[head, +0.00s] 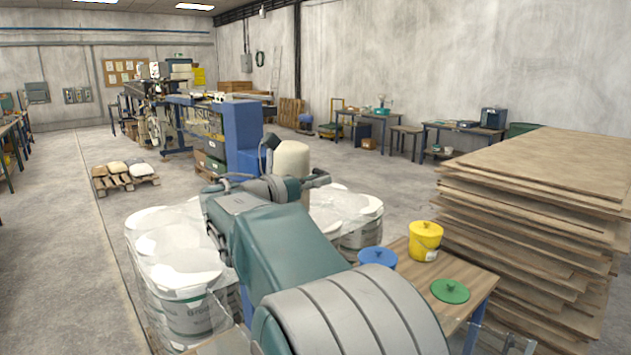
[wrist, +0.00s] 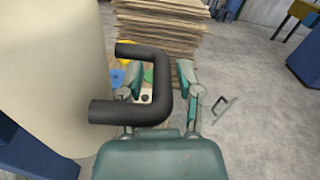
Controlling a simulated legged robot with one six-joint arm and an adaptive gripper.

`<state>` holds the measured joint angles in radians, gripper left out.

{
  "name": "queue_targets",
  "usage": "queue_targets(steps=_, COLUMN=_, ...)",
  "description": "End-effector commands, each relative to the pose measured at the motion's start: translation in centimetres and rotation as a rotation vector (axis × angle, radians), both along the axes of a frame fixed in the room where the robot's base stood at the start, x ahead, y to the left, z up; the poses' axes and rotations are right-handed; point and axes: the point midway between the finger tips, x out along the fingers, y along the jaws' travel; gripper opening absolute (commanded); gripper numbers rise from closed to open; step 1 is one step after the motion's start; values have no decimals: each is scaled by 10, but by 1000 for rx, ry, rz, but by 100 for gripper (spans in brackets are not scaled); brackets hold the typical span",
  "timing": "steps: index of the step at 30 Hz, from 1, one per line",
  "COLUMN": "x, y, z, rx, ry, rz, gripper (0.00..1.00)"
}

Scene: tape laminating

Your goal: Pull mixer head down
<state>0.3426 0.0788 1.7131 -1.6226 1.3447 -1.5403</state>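The mixer head is a cream rounded body (wrist: 50,70) filling the left of the wrist view. It also shows in the head view (head: 292,160), just beyond my arm. A black bracket-shaped handle (wrist: 165,85) sticks out from its right side. My gripper (wrist: 158,72) is open at the handle. One green finger is inside the handle's loop and the other is to the right of its outer bar, with a gap visible on the right. Whether the left finger touches the handle cannot be told. In the head view my arm hides most of the gripper.
Plastic-wrapped white buckets (head: 180,265) stand around my arm. A small wooden table (head: 410,260) holds a yellow bucket (head: 425,242), a blue bucket (head: 377,258) and a green lid (head: 450,291). A tall stack of boards (head: 540,200) is at right. Open floor lies left.

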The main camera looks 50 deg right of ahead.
Motion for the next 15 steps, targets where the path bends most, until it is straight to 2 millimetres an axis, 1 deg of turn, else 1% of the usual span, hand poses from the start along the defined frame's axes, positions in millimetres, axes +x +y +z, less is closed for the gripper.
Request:
queue_targets(steps=1, x=0, y=0, z=0, rx=0, ry=0, rz=0, gripper=8)
queue_targets(steps=2, x=0, y=0, z=0, rx=0, ry=0, rz=0, gripper=0)
queue_targets(steps=11, x=1, y=1, z=-2, rx=1, ry=1, rz=2, gripper=0)
queue_targets(steps=14, x=1, y=1, z=-10, rx=1, ry=4, rz=3, gripper=0)
queue_targets(steps=15, x=1, y=1, z=-15, rx=1, ry=5, rz=3, gripper=0)
